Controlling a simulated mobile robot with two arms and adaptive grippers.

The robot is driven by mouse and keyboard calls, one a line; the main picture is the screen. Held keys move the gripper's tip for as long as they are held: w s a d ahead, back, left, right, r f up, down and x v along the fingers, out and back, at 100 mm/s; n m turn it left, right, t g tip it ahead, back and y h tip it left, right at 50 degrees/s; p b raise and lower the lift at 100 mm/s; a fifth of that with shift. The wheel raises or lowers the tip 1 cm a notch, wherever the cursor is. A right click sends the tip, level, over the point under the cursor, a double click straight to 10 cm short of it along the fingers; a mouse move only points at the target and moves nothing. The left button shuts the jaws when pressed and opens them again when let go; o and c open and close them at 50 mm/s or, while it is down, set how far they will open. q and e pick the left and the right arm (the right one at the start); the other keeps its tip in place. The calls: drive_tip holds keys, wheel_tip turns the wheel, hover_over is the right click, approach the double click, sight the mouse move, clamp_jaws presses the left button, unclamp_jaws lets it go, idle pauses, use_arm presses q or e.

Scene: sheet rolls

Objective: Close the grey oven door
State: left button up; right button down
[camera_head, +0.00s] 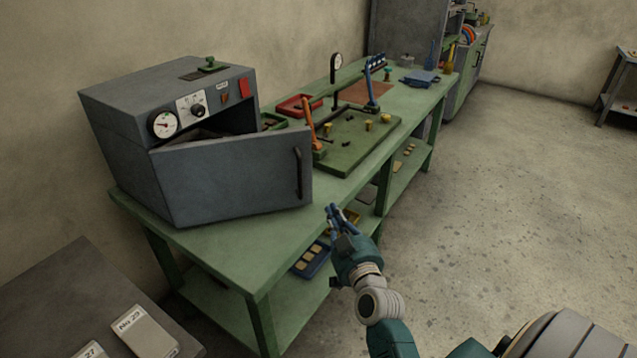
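The grey oven (125,110) stands at the near left end of the green workbench. Its grey door (225,180) hangs partly open, swung outward from its left side, with a dark gap showing above it. A black vertical handle (298,174) is near the door's free right edge. My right gripper (334,212) is to the right of and below the handle, apart from the door, by the bench's front edge. It is small in the picture, and I cannot tell whether its fingers are open or shut. My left gripper is not in view.
On the green bench (235,245), a green board (355,140) with an orange-handled clamp (312,130) stands close behind the door's free edge. A red tray (298,104) lies behind it. A dark table (60,300) with labelled blocks is at lower left. The floor at right is clear.

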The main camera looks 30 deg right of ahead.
drive_tip(key=x, duration=1.3)
drive_tip(key=shift+p, duration=0.45)
drive_tip(key=shift+w, duration=0.15)
